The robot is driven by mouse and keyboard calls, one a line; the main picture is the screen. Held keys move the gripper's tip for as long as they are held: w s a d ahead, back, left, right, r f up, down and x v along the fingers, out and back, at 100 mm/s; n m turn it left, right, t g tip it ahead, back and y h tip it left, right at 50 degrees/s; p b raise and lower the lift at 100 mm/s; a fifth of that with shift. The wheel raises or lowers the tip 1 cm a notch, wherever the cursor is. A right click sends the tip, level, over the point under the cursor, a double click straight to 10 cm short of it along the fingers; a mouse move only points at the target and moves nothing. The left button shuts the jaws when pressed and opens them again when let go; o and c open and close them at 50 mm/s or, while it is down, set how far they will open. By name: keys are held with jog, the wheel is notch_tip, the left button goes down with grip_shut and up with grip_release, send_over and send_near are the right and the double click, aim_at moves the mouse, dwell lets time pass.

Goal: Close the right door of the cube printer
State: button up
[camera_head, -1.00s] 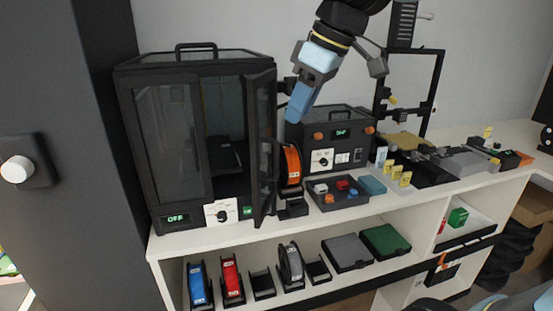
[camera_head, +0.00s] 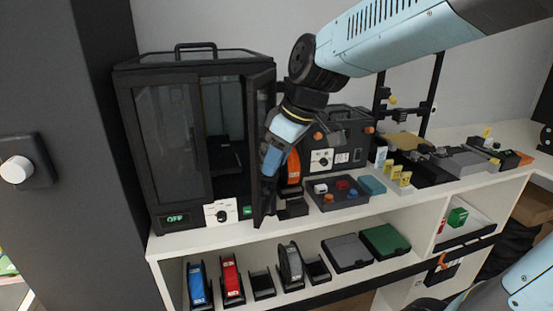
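The cube printer (camera_head: 140,66) is a dark box with a top handle, standing at the left end of the white counter. Its left door (camera_head: 170,140) is shut. Its right door (camera_head: 261,110) stands open, swung out toward me, so the inside shows to its left. My gripper (camera_head: 268,162) points down at the right side of the open door, close to its outer edge. I cannot tell if it touches the door. Its fingers are partly hidden, so I cannot see whether they are open or shut.
An orange spool (camera_head: 294,167) stands just right of the door, partly behind my gripper. A tray of small parts (camera_head: 345,203) and a dark control box (camera_head: 350,130) are further right. The shelf below holds several spools (camera_head: 290,265). The counter's front edge is near the printer.

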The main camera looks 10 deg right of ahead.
jog(key=shift+c, duration=0.2)
grip_shut()
dwell(0.5)
